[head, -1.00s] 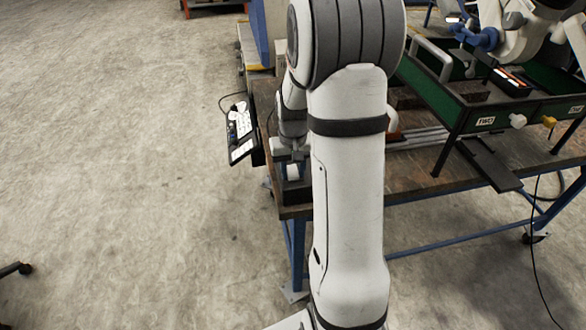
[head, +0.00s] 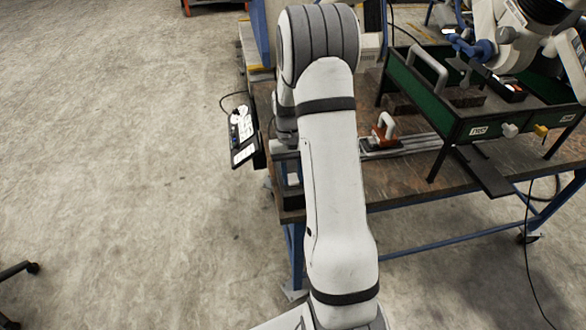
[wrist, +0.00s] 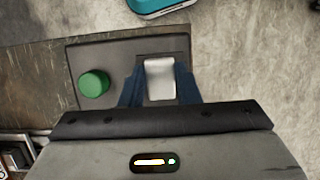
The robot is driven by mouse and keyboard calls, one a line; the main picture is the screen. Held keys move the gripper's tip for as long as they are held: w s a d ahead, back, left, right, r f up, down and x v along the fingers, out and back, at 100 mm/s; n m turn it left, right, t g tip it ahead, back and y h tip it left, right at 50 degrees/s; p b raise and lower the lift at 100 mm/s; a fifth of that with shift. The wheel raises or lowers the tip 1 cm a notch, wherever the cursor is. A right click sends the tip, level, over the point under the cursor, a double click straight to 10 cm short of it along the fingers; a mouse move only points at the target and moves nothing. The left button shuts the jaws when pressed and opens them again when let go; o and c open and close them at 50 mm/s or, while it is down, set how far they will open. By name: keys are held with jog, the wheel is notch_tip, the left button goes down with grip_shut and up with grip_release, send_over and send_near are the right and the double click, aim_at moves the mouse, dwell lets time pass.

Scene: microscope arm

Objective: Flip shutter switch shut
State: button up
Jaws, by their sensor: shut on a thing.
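The shutter switch (wrist: 160,79) is a pale silver-white lever set in a dark control box (wrist: 120,54). A round green button (wrist: 94,83) sits on the same box, left of the switch. My gripper (wrist: 160,88) has its two blue fingers on either side of the switch and is shut on it. In the head view the control box (head: 291,197) shows as a dark block at the table's near left corner. There my arm hides the switch and most of the gripper.
A green tray (head: 428,100) stands on legs at the right of the table, beside another robot arm (head: 500,35). An orange-and-white handled piece (head: 384,132) sits on a rail. A dark tilted panel (head: 245,137) hangs off the table's left side. The floor at left is open.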

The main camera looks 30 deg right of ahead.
jog(key=shift+w+g, duration=0.1)
jog(key=shift+g, duration=0.2)
jog(key=o, duration=1)
jog(key=shift+b+v, duration=0.4)
jog(key=shift+v, duration=3.5)
